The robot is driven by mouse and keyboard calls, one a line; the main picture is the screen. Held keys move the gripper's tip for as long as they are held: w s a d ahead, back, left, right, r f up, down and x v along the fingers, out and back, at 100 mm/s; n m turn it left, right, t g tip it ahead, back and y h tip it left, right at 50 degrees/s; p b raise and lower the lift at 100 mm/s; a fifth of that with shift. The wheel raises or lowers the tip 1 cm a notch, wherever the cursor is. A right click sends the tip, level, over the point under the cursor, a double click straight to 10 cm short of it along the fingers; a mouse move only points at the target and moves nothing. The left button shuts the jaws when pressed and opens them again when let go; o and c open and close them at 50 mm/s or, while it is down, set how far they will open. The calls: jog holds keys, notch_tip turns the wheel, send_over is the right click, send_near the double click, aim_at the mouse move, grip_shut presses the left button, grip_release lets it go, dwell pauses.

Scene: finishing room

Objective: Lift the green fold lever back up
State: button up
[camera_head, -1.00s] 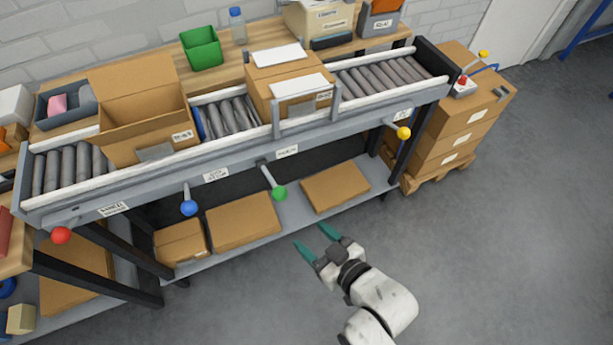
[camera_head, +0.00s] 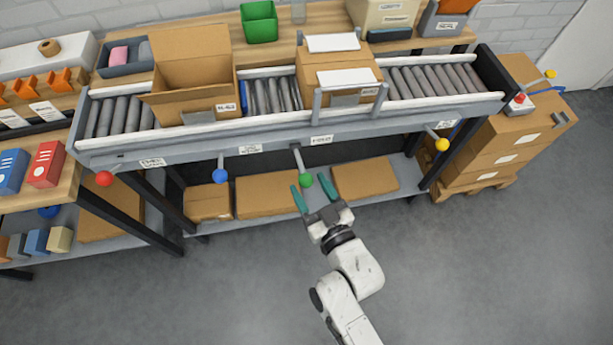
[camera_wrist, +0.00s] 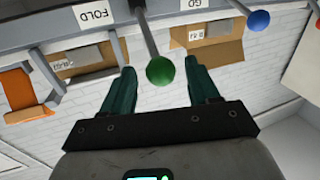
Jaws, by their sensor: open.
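The green fold lever is a grey rod ending in a green ball (camera_head: 306,181), hanging down and outward from the front rail of the conveyor (camera_head: 300,132). In the wrist view the green ball (camera_wrist: 160,70) sits between and just beyond the fingertips, with its rod running up beside an upside-down FOLD label (camera_wrist: 95,14). My gripper (camera_head: 314,190) is open, its two teal fingers on either side of the ball in the head view. In the wrist view the gripper (camera_wrist: 159,77) holds nothing, and I cannot tell whether either finger touches the ball.
Along the same rail hang levers with a red ball (camera_head: 104,178), a blue ball (camera_head: 220,176) and a yellow ball (camera_head: 442,144). Cardboard boxes stand on the conveyor, and flat cartons (camera_head: 265,203) lie on the shelf below. The floor (camera_head: 470,270) in front is clear.

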aim_at(302, 166)
jog(key=shift+x, duration=1.3)
grip_shut()
